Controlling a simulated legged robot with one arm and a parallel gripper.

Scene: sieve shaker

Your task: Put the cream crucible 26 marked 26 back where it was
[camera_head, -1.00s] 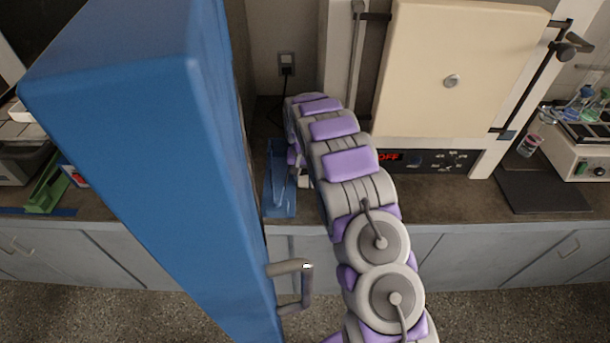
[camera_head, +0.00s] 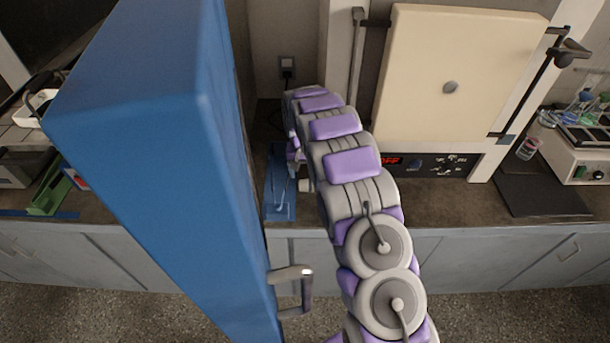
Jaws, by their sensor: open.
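My arm reaches away over the counter, and its upper links hide most of its far end. A small purple and grey part of my gripper (camera_head: 293,153) shows left of the arm, above the blue tray (camera_head: 279,208). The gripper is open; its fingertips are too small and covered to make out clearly. A small pale thing (camera_head: 305,185) shows between the tray and the arm, partly hidden. I cannot tell whether it is the cream crucible 26, and no marking 26 is readable.
A tall blue cabinet (camera_head: 165,170) with a metal handle stands close at the left. A cream furnace door (camera_head: 455,75) is at the back right, its panel (camera_head: 430,163) reading OFF. A dark mat (camera_head: 540,191) and instruments with flasks stand further right.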

